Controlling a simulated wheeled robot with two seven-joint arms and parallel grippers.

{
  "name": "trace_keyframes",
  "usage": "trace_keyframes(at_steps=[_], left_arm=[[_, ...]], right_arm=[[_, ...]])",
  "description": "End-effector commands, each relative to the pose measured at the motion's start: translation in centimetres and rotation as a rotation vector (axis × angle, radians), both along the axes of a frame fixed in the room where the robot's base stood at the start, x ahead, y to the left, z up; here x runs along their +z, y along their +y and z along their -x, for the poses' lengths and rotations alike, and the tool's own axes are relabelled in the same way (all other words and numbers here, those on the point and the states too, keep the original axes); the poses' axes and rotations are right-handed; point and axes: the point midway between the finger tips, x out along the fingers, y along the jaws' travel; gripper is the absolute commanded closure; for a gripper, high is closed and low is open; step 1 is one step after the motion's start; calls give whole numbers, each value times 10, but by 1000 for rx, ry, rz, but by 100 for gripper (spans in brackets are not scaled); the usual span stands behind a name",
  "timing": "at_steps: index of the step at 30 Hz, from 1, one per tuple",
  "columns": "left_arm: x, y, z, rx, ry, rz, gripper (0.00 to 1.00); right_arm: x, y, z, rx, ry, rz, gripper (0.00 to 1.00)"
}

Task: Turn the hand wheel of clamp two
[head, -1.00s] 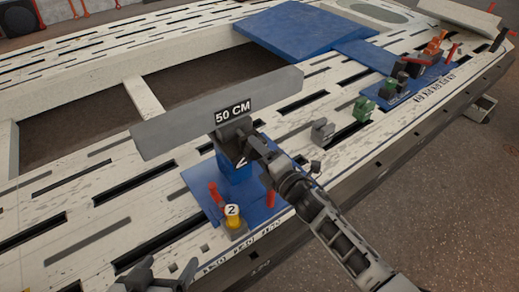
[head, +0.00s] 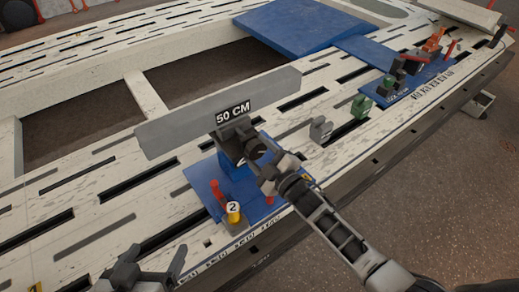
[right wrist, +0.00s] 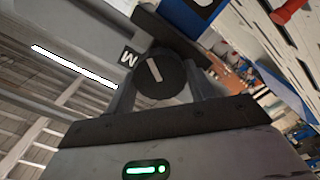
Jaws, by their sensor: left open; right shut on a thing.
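The clamp (head: 233,138) is a dark block on a blue stand, under a grey bar labelled "50 CM". A yellow part with a "2" tag (head: 233,213) stands in front on the same blue plate. The round black hand wheel (head: 256,149) faces my right gripper (head: 268,168). In the right wrist view the wheel (right wrist: 160,78) has a pale line across its face and sits between the two fingers, which are shut on it. My left gripper (head: 150,266) is open and empty, low at the left, over the table's front part.
The long grey bar (head: 180,122) stands upright across the clamp. A red handle (head: 217,192) rises beside the yellow part. Grey and green blocks (head: 362,106) stand further right along the slotted white table (head: 90,205). The table's front edge is close to my right arm.

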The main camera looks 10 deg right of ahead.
Motion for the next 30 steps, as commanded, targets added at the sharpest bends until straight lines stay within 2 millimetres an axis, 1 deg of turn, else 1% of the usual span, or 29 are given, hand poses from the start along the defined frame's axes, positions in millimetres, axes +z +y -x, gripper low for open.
trace_keyframes(at_steps=[1,3,6,15,18,24,30], left_arm=[[5,1,0,3,-6,-1,20],[9,2,2,6,-11,0,20],[12,2,3,5,-7,2,20],[6,1,5,4,18,-1,20],[7,1,4,3,16,-1,20],[11,0,1,5,9,3,20],[12,0,0,5,7,4,20]], right_arm=[[0,0,1,1,20,-41,69],[0,0,1,1,47,-103,69],[0,0,1,0,82,-190,69],[0,0,1,0,182,-437,69],[-1,0,1,0,209,-503,69],[-1,-1,1,-1,252,-606,69],[-1,-1,1,0,275,-665,69]])
